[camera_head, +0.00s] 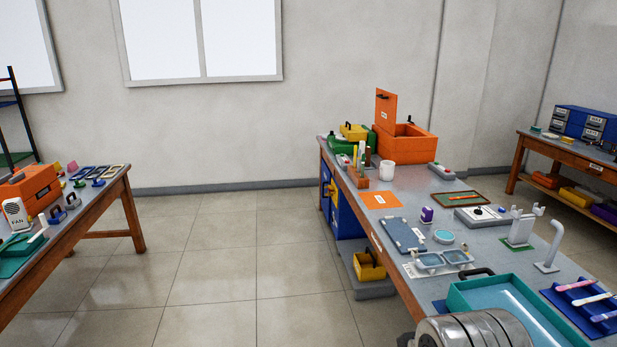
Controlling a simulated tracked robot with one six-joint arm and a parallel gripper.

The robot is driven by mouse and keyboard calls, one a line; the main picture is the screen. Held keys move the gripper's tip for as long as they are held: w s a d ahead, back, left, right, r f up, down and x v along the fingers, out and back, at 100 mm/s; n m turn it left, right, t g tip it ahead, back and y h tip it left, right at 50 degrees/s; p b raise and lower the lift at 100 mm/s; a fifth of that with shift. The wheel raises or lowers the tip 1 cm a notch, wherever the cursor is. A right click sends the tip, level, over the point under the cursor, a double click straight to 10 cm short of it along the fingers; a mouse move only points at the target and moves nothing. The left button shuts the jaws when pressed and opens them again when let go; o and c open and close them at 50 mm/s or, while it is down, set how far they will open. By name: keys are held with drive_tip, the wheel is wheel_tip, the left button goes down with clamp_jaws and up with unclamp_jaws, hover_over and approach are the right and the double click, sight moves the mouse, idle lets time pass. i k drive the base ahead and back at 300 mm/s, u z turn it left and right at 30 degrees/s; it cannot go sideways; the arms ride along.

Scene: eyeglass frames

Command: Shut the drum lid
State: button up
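An orange box (411,147) stands at the far end of the right-hand workbench. Its orange lid (385,112) stands upright and open at the left side, with a dark handle near its top and a small white label too small to read. It is the only open-lidded container I see, but I cannot tell for sure that it is the drum. My gripper is not in view. A silver ribbed cylinder at the bottom edge looks like part of my arm and hides part of the bench's near end.
The right workbench (352,213) carries a white cup (386,170), a green case (352,144), glasses (442,261) and a teal tray (471,297). A yellow bin (369,265) sits low beside it. Another workbench (86,222) stands left. The tiled floor (215,250) between is clear.

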sight(386, 109)
drive_tip(key=i, duration=3.3)
drive_tip(key=z, duration=0.85)
